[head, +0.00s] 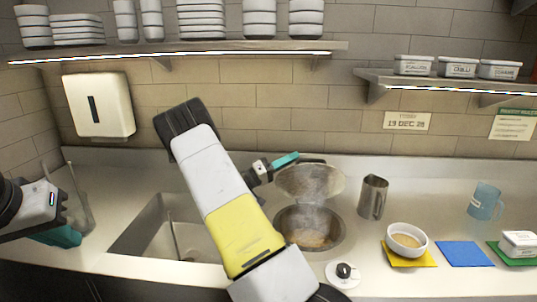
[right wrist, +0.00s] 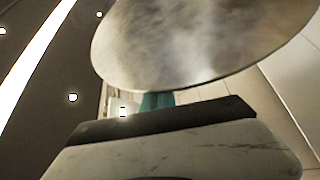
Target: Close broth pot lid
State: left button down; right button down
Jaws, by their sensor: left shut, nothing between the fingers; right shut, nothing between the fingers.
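The broth pot (head: 310,243) is a round well sunk in the counter, with brownish broth and steam in it. Its round metal lid (head: 312,183) stands raised and tilted open above the back of the well. My right gripper (head: 286,160), teal-tipped, is shut and empty at the lid's upper left edge; I cannot tell whether it touches. In the right wrist view the lid (right wrist: 200,40) fills the top and the teal fingertips (right wrist: 157,101) show just below its edge, partly hidden. My left gripper (head: 62,237) is shut and empty at the far left, above the counter.
A sink (head: 150,235) lies left of the pot, under my right arm. A metal pitcher (head: 373,197) stands right of the pot, and a black knob (head: 344,271) is in front. A white bowl (head: 407,240) on a yellow mat and a blue mat (head: 464,254) lie further right.

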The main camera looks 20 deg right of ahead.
aim_at(299, 173)
jog(key=s+a+f+m, duration=0.1)
jog(key=s, duration=0.1)
jog(key=s+a+f+m+g, duration=0.1)
jog(key=s, duration=0.1)
jog(key=s+a+f+m+g, duration=0.1)
jog(key=s+m, duration=0.1)
jog(key=shift+s+a+h, duration=0.15)
jog(key=shift+a+h, duration=0.05)
jog(key=shift+h, duration=0.2)
jog(key=shift+s+a+f, duration=0.45)
jog(key=shift+s+f, duration=0.3)
jog(key=shift+s, duration=0.05)
